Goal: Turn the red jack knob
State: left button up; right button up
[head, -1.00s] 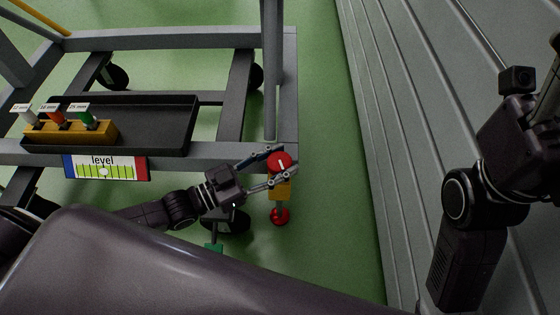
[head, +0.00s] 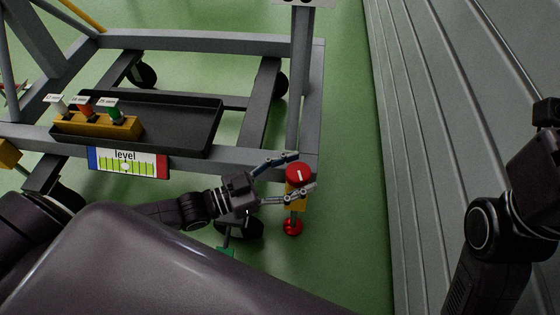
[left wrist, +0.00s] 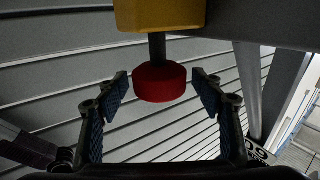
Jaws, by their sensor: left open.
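The red jack knob (head: 297,174) tops a yellow jack body (head: 297,201) at the cart's near right corner, with a white mark on its top. A red foot (head: 292,227) is below it on the floor. My left gripper (head: 305,172) is open, one finger on each side of the knob. In the left wrist view the red knob (left wrist: 160,82) sits between the open fingertips (left wrist: 162,88), with a gap on both sides, under the yellow block (left wrist: 160,14). My right arm shows at the right edge of the head view; its gripper is out of view.
A level display (head: 128,162) is on the cart's front rail. A black tray (head: 185,128) on the cart holds a yellow block (head: 97,122) with several labelled coloured pieces. A ribbed grey wall (head: 440,120) stands at right. Green floor lies between the cart and the wall.

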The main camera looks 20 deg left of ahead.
pick_arm(q)
jog(key=v, duration=1.1)
jog(key=shift+s+a, duration=0.15)
jog(key=shift+a, duration=0.05)
